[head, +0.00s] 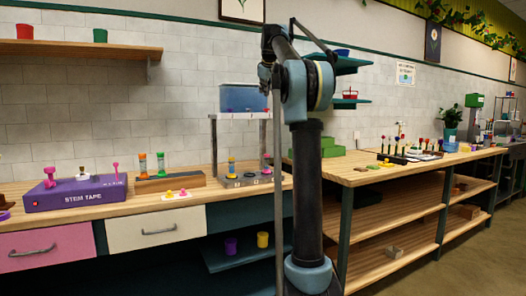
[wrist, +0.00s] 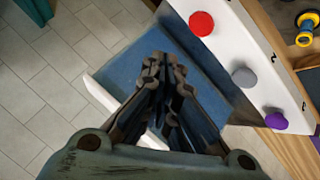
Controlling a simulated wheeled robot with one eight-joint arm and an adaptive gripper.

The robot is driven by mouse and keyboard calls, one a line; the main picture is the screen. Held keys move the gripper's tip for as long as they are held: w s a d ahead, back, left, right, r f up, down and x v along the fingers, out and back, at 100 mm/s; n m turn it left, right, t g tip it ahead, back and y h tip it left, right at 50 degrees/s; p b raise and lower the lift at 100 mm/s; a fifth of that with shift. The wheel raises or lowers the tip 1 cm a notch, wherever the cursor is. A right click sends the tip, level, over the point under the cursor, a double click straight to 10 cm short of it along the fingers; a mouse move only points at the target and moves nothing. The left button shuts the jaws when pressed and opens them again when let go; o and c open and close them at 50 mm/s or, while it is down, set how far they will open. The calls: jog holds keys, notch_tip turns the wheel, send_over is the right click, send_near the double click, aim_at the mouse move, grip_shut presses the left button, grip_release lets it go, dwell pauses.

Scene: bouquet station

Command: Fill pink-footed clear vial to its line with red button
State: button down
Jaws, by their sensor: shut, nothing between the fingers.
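A dispenser with a blue tank (head: 243,98) stands on a raised white shelf at the counter's right end. In the wrist view the white panel (wrist: 258,45) carries the red button (wrist: 201,24), a grey button (wrist: 243,77) and a purple button (wrist: 276,121). My gripper (wrist: 165,68) is shut and empty, over the blue tank, below and left of the red button and apart from it in the picture. I cannot make out a pink-footed clear vial for certain.
Two coloured vials (head: 151,163) stand on a wooden block left of the dispenser. A purple stem tape box (head: 75,194) sits farther left. A yellow-and-dark piece (wrist: 307,28) shows at the wrist view's right edge.

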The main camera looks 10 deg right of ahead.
jog(key=s+a+f+m+g, duration=0.1)
jog(key=s+f+m+g, duration=0.5)
jog(key=s+f, duration=5)
notch_tip(320, 180, down, 3)
jog(key=m, duration=0.2)
jog(key=shift+m+g, duration=0.3)
jog(key=shift+g, duration=0.1)
jog(key=shift+a, duration=0.15)
